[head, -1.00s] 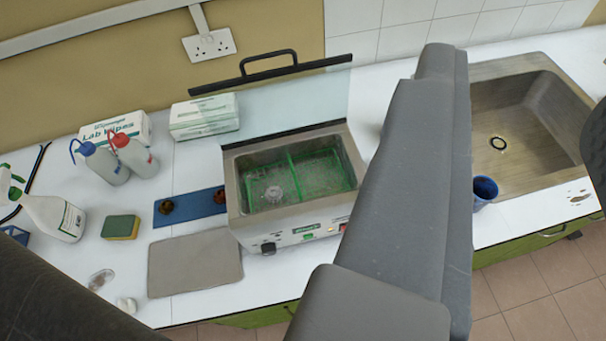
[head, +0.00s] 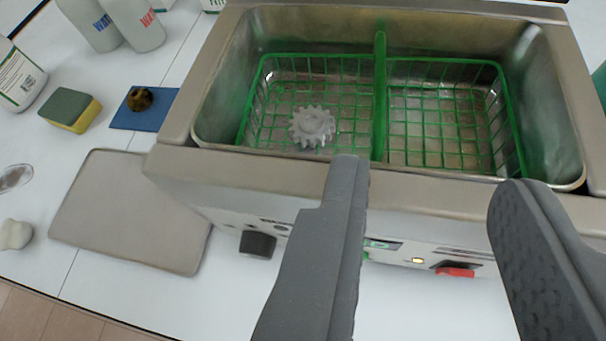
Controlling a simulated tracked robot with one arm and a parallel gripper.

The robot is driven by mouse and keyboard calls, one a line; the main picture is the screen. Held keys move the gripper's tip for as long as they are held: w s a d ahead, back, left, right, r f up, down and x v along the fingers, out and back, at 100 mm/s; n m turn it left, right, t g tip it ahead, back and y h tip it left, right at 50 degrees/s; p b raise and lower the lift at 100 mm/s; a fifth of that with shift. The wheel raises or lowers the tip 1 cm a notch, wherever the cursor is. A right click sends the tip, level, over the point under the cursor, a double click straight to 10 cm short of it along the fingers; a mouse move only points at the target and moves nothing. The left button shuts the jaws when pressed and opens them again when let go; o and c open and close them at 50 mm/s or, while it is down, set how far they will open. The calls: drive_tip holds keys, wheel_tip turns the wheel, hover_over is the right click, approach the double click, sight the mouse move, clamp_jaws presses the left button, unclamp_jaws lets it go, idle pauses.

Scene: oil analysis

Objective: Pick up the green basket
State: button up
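The green basket (head: 437,121) is a wire basket with a tall green divider across its middle. It sits inside the metal tank of the bath (head: 240,170). A grey gear (head: 312,127) lies in the basket's left half. My gripper (head: 425,178) is open, its two dark grey fingers wide apart in front of the tank's near rim. Nothing is between the fingers except the view of the bath's front and rim. The fingers appear apart from the basket. The left finger hides part of the bath's front panel.
A grey mat (head: 130,210) lies left of the bath. A sponge (head: 70,110) and a blue pad (head: 146,112) with a brown part lie behind it. Bottles (head: 90,22) stand at the back left. A red switch (head: 456,271) is on the bath's front.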

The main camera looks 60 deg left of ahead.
approach(380, 85)
drive_tip(key=w+x, duration=0.1)
drive_tip(key=x, duration=0.5)
drive_tip(key=shift+s+a+f, duration=0.1)
drive_tip(key=shift+a+f, duration=0.2)
drive_tip(key=shift+f, duration=0.1)
drive_tip(key=shift+w+a+f, duration=0.25)
drive_tip(key=shift+w, duration=0.25)
clamp_jaws()
